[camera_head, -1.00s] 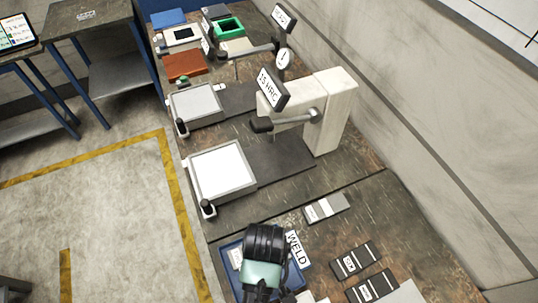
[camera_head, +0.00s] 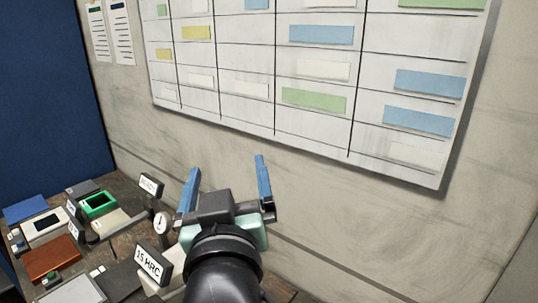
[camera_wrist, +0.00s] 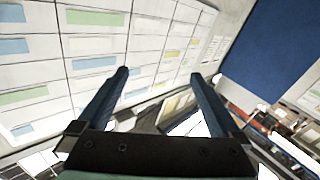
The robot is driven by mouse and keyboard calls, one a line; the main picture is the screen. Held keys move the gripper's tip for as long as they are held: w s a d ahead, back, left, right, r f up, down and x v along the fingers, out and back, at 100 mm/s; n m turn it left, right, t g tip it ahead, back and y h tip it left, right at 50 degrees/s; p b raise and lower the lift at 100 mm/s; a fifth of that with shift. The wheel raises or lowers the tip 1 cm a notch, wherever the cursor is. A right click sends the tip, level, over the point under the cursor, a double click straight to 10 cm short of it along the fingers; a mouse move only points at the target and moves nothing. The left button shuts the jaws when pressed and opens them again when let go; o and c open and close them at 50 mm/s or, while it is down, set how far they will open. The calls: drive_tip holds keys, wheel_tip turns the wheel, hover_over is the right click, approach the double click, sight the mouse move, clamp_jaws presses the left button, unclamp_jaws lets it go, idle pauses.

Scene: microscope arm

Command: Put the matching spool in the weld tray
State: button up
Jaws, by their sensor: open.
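My gripper (camera_head: 227,165) is open and empty in the head view, raised in front of the wall with its two blue fingers pointing up. In the wrist view my gripper (camera_wrist: 160,73) also shows wide apart fingers with nothing between them. I cannot make out any spool in the current views. The weld tray is not in the current views.
A bench at lower left holds a sign ending in HRC (camera_head: 153,262), a green open box (camera_head: 99,204), a red-brown pad (camera_head: 52,258) and a white device (camera_head: 46,226). A whiteboard (camera_head: 320,75) with coloured cards hangs on the wall. The air around my gripper looks clear.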

drive_tip(key=s+d+r+m+t, duration=0.1)
drive_tip(key=s+d+r+t, duration=0.1)
drive_tip(key=r, duration=0.5)
drive_tip(key=s+d+r+m+t+h, duration=0.1)
drive_tip(key=s+r+t, duration=0.3)
drive_tip(key=s+r, duration=0.2)
drive_tip(key=s+d+r+m+t+h, duration=0.1)
drive_tip(key=s+r, duration=0.3)
drive_tip(key=r, duration=0.5)
drive_tip(key=shift+s+d+r+t, duration=0.2)
drive_tip(key=shift+s+d+t, duration=0.2)
drive_tip(key=shift+d+t, duration=0.45)
wheel_tip(320, 180, down, 6)
drive_tip(key=b, duration=0.6)
drive_tip(key=shift+f, duration=0.2)
drive_tip(key=shift+a, duration=0.1)
